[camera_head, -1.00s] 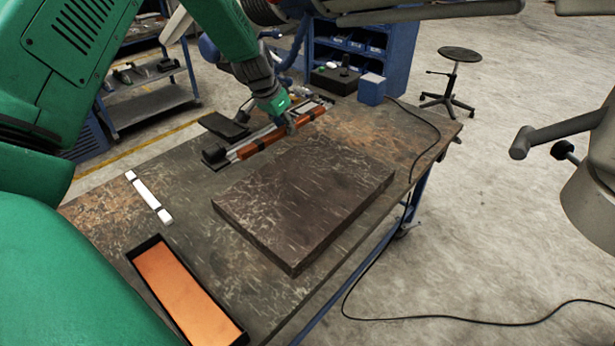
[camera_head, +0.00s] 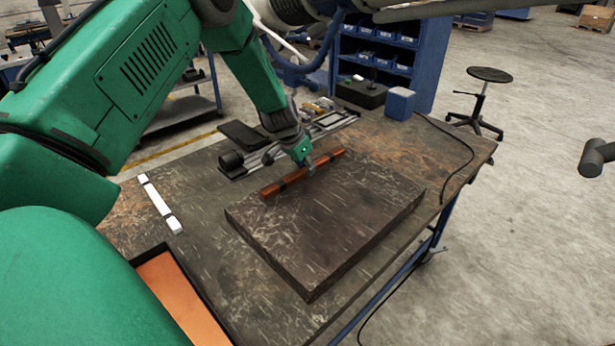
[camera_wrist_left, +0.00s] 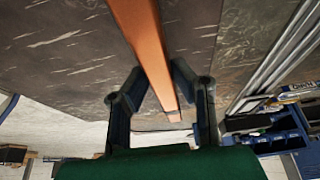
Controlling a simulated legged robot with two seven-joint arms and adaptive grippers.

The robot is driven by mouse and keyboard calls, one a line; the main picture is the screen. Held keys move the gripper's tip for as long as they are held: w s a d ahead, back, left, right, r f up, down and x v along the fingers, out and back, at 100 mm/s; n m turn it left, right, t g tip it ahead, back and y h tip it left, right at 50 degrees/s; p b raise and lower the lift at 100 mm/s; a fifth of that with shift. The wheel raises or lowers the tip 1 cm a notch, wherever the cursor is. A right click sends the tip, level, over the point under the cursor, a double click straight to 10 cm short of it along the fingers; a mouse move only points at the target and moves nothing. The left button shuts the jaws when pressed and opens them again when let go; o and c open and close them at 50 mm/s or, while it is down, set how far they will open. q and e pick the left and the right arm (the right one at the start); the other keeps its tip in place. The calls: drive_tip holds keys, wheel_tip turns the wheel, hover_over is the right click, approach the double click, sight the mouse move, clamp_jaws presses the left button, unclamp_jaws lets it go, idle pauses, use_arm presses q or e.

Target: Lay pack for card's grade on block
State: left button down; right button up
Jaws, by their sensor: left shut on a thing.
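The pack, a long orange-brown bar (camera_head: 330,158) with dark bands, lies across my left gripper (camera_head: 309,168), which is shut on its middle. It is over the far left edge of the dark, flat block (camera_head: 330,225); I cannot tell whether it touches. In the left wrist view the bar (camera_wrist_left: 143,35) runs between the two fingers (camera_wrist_left: 158,70), with the block's streaked surface (camera_wrist_left: 60,50) beyond. I cannot make out a card or its grade.
Metal rails (camera_head: 325,122) and a dark pad (camera_head: 243,136) lie behind the block. A white strip (camera_head: 160,205) lies left, and an orange-floored tray (camera_head: 180,295) at the lower left. A blue box (camera_head: 400,103) stands at the back. The block's top is mostly clear.

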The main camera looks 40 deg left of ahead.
sight(305, 171)
use_arm(q)
wheel_tip(305, 171, down, 3)
drive_tip(key=shift+r, duration=0.1)
drive_tip(key=shift+d, duration=0.6)
drive_tip(key=c, duration=1.3)
unclamp_jaws()
drive_tip(key=shift+a, duration=0.1)
drive_tip(key=shift+c, duration=0.2)
drive_tip(key=shift+a+f, duration=0.2)
drive_tip(key=shift+a, duration=0.2)
drive_tip(key=shift+d, duration=0.1)
drive_tip(key=shift+d+r, duration=0.1)
drive_tip(key=shift+d, duration=0.1)
